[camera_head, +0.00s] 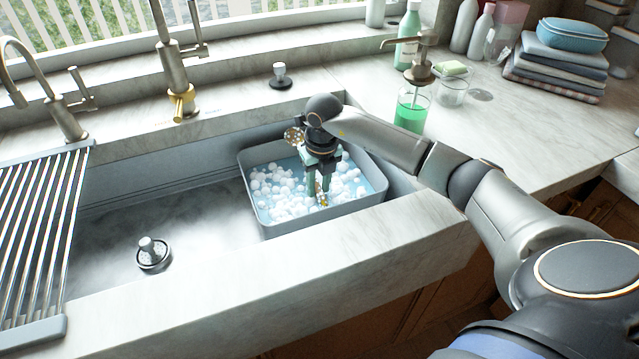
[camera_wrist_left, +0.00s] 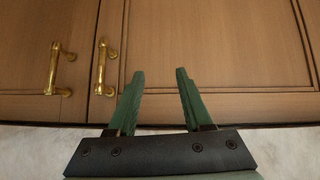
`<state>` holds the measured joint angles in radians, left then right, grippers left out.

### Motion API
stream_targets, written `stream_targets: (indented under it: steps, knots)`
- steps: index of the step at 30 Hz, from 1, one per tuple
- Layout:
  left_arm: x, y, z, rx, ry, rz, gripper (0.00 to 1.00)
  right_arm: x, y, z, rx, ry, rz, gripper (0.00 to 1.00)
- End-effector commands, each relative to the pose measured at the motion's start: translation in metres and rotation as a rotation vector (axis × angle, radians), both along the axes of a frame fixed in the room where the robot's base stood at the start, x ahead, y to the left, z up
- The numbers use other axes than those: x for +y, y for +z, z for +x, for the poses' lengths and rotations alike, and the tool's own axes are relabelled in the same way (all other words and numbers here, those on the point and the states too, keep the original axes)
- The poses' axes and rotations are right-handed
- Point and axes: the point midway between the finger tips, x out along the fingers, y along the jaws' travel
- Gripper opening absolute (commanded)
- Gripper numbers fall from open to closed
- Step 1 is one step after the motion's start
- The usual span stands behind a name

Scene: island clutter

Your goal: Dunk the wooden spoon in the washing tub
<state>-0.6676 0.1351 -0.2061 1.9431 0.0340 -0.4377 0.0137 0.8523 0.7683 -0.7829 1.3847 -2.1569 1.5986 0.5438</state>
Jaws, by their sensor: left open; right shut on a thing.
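The washing tub (camera_head: 252,205) is a grey rectangular basin in the right part of the sink, with bluish water and white foam. My right gripper (camera_head: 319,194) points down into the tub, its fingertips at the foam. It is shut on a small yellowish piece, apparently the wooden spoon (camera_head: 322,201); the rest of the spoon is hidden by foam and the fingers. My left gripper (camera_wrist_left: 159,75) is open and empty in the left wrist view, in front of wooden cabinet doors; the head view does not show it.
The sink's left part (camera_head: 190,230) holds a drain plug (camera_head: 152,254). A drying rack (camera_head: 40,220) lies at far left, near a faucet (camera_head: 178,75). A green soap dispenser (camera_head: 411,108), a glass with a sponge (camera_head: 453,82) and folded cloths (camera_head: 560,62) stand right on the counter.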

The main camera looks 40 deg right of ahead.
Motion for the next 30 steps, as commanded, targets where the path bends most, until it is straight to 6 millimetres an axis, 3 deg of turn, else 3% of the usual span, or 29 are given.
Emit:
stream_targets:
  steps: [5,17,30]
  knots:
    - [0.000,0.004,0.000,0.000,0.000,0.000,0.50,0.009,0.001,0.000,-0.002,0.002,-0.001,0.00]
    - [0.000,0.005,0.003,-0.006,-0.001,0.000,0.50,0.009,0.001,0.000,-0.001,0.001,0.000,0.00]
    - [-0.001,0.002,0.004,-0.009,-0.001,-0.001,0.50,-0.014,0.000,0.000,-0.001,0.000,0.000,0.00]
